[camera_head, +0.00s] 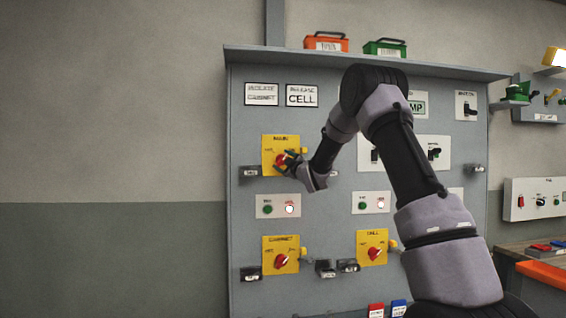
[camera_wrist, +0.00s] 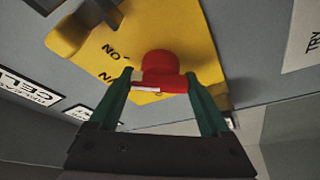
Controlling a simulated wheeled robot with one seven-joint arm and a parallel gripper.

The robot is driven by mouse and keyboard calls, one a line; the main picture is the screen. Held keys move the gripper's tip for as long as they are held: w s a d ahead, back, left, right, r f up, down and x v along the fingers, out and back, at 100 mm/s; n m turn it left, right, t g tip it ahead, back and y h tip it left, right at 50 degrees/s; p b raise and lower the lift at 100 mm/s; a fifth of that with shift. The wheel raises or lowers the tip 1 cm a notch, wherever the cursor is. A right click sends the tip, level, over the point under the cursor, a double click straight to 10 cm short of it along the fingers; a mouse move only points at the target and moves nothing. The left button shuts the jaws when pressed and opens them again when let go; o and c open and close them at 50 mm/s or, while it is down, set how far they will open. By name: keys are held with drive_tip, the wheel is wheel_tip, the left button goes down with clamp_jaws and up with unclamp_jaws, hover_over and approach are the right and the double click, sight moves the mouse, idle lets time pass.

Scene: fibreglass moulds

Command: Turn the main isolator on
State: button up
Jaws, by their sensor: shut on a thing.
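The main isolator is a yellow plate (camera_head: 268,144) with a red rotary knob, at the upper left of the grey panel in the head view. In the wrist view the red knob (camera_wrist: 160,68) stands out from the yellow plate (camera_wrist: 190,42), which carries partly readable black lettering. My gripper (camera_wrist: 165,82) has its green fingers on either side of the knob and is shut on it. In the head view my gripper (camera_head: 287,160) covers part of the knob, so its pointing direction is hard to tell there.
Below are a green and a white lamp (camera_head: 290,209), then two more yellow isolators, cabinet (camera_head: 281,254) and cell (camera_head: 372,247). Padlocks hang beside them. Orange (camera_head: 326,43) and green (camera_head: 385,48) boxes stand on the panel top. My arm hides the panel's middle right.

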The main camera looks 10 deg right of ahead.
drive_tip(key=shift+m, duration=0.8)
drive_tip(key=shift+m+t+h, duration=0.3)
drive_tip(key=shift+t, duration=0.1)
drive_tip(key=o, duration=1.2)
drive_tip(key=v, duration=1)
drive_tip(key=shift+s+f, duration=0.15)
drive_tip(key=shift+s, duration=0.25)
drive_tip(key=shift+d, duration=0.15)
